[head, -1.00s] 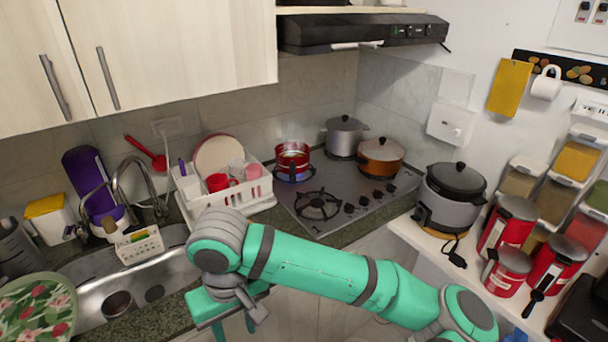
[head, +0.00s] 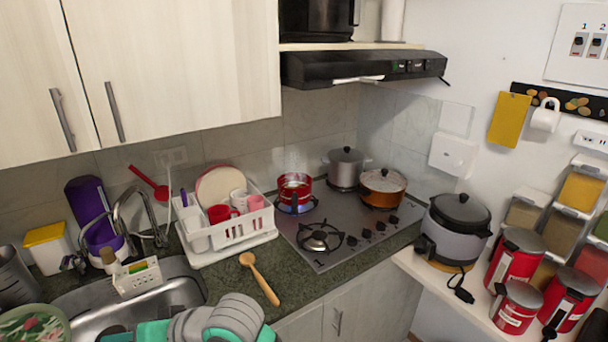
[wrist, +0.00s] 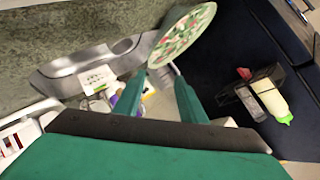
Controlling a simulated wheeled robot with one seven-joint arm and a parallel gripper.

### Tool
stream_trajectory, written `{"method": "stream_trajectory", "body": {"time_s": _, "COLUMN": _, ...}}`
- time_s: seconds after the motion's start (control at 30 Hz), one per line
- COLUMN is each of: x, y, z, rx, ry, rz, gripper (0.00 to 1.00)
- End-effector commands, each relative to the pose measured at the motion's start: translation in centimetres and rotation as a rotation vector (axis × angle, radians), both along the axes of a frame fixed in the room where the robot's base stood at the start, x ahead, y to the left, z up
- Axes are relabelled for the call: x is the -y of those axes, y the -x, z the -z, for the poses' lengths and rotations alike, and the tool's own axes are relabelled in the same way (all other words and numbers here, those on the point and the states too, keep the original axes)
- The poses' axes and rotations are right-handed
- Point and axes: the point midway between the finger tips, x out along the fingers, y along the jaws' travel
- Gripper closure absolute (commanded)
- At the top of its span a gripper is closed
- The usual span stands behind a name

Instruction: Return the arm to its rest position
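In the head view, my grey and green arm (head: 222,318) is folded low at the bottom edge, in front of the counter. The fingertips of my gripper are cut off or hidden there. In the wrist view, my gripper (wrist: 158,82) shows two green fingers standing apart with nothing held between them. Beyond the fingertips is a round plate with a floral pattern (wrist: 182,36), and the sink (wrist: 92,62) lies to its left. The plate also shows at the bottom left of the head view (head: 34,326).
A wooden spoon (head: 260,278) lies on the granite counter near a white dish rack (head: 238,230). The gas stove (head: 340,258) carries a red pot (head: 295,187) over a lit burner. A rice cooker (head: 456,240), red canisters (head: 516,257) and spice dispensers (head: 580,192) stand at right.

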Motion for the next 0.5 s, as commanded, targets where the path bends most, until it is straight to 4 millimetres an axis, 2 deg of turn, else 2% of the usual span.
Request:
{"method": "stream_trajectory", "body": {"time_s": 0.1, "x": -1.0, "y": -0.7, "z": -1.0, "rx": 0.007, "ry": -0.148, "rz": 0.056, "gripper": 0.63}}
{"method": "stream_trajectory", "body": {"time_s": 0.2, "x": -1.1, "y": -1.6, "z": -1.7, "rx": 0.018, "ry": -0.255, "rz": 0.119, "gripper": 0.63}}
{"method": "stream_trajectory", "body": {"time_s": 0.37, "x": -0.4, "y": -3.2, "z": -2.0, "rx": 0.038, "ry": -0.401, "rz": 0.237, "gripper": 0.63}}
{"method": "stream_trajectory", "body": {"time_s": 0.5, "x": 1.0, "y": -4.5, "z": -1.3, "rx": 0.054, "ry": -0.498, "rz": 0.358, "gripper": 0.63}}
